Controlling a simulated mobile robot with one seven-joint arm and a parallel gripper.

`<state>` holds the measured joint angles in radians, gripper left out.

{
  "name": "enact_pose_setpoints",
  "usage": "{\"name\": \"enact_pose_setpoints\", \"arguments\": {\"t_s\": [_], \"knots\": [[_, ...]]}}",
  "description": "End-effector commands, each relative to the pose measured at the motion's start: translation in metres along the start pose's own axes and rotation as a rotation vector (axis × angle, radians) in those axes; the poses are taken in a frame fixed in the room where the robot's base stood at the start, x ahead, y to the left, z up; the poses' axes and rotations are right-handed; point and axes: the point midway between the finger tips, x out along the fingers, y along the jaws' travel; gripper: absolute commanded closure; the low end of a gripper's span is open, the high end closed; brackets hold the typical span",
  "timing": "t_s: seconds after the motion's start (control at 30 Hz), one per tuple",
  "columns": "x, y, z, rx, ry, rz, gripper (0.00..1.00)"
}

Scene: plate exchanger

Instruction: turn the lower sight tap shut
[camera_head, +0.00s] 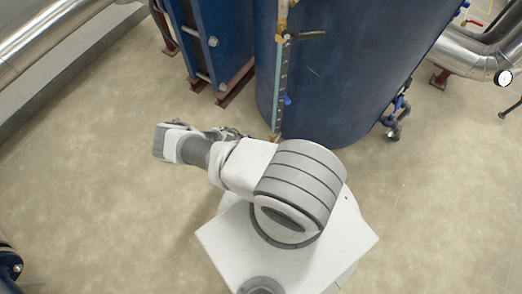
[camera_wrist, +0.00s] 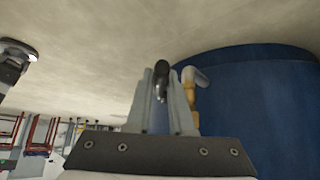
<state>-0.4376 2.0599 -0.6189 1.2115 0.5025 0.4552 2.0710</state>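The sight gauge (camera_head: 281,85) runs down the front of the blue tank (camera_head: 335,75). Its brass lower end (camera_head: 275,135) shows just above my arm in the head view, which hides most of the lower tap. In the wrist view, a brass fitting (camera_wrist: 192,112) with a pale rounded end stands before the blue tank (camera_wrist: 250,105). A dark lever end (camera_wrist: 161,75) shows between the two grey fingers of my gripper (camera_wrist: 164,90). The fingers stand close on either side of it. Whether they press on it I cannot tell. The fingers are hidden in the head view.
An upper tap with a black lever (camera_head: 308,33) sits high on the gauge. A blue plate unit (camera_head: 208,45) stands left of the tank. A valve with pipework (camera_head: 397,115) is at the tank's lower right. Open floor (camera_head: 95,190) lies to the left.

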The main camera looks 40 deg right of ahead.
Motion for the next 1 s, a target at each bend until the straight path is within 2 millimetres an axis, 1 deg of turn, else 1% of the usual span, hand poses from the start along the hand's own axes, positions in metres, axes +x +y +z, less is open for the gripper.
{"name": "enact_pose_setpoints", "arguments": {"t_s": [0.03,0.13,0.17,0.43,0.57,0.67,1.0], "knots": [[0.001,-0.001,0.000,0.000,0.000,-0.002,0.71],[0.001,0.000,0.000,0.000,0.000,-0.001,0.53],[0.001,0.000,0.000,0.000,0.000,-0.001,0.50],[0.000,0.000,0.000,0.000,-0.001,0.000,0.50],[-0.009,-0.001,0.000,0.000,-0.001,-0.002,0.50],[-0.025,-0.001,-0.001,-0.001,-0.002,-0.003,0.50],[-0.107,0.000,-0.001,0.000,-0.002,-0.002,0.50]]}}
